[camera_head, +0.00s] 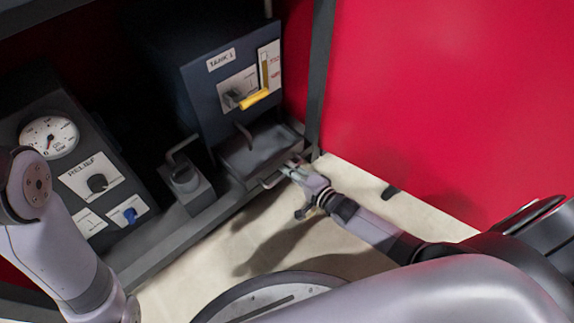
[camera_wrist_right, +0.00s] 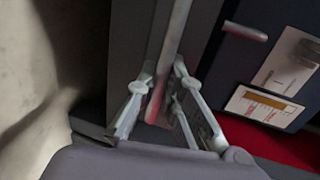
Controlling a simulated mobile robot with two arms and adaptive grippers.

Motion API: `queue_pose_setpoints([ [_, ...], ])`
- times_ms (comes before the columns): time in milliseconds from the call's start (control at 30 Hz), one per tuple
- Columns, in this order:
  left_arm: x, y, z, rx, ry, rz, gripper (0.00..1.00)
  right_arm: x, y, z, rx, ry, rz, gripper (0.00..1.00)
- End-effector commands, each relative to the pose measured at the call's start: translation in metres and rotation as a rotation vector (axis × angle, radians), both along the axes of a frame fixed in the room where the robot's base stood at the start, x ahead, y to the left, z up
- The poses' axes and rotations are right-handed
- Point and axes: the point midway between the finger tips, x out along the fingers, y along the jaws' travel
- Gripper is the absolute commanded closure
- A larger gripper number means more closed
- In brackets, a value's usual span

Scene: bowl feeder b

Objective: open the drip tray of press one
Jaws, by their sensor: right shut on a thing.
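The drip tray (camera_head: 240,163) is a dark grey shallow tray under the spout of a dark blue unit whose label reads "TANK 1". A thin bar handle (camera_head: 268,184) sticks out at its front. My right gripper (camera_head: 287,172) is at this handle and shut on it. In the right wrist view, the handle bar (camera_wrist_right: 174,40) runs down between my right gripper's fingers (camera_wrist_right: 165,88). The fingers partly hide where the bar ends. How far the tray is out is hard to tell. My left arm shows at the left; its gripper is out of view.
The blue unit (camera_head: 205,83) has a lever with a yellow handle (camera_head: 254,99) above the tray. A small grey box (camera_head: 186,188) with a bent rod stands left of the tray. A panel with a gauge (camera_head: 49,137) and knobs is farther left. Pale floor (camera_head: 345,185) lies in front; red wall right.

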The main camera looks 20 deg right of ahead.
Motion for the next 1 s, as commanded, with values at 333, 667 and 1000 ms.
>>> queue_pose_setpoints([
  [333, 0.000, 0.000, 0.000, 0.001, -0.001, 0.000, 0.68, 0.000, 0.000, -0.001, 0.000, 0.001, 0.000, 0.79],
  [667, 0.000, 0.000, 0.000, 0.001, -0.001, -0.001, 0.68, 0.001, 0.000, 0.000, 0.000, 0.000, 0.000, 0.70],
  [1000, 0.000, 0.000, 0.000, 0.002, -0.002, 0.000, 0.68, -0.025, -0.009, 0.004, -0.001, 0.003, 0.001, 0.70],
])
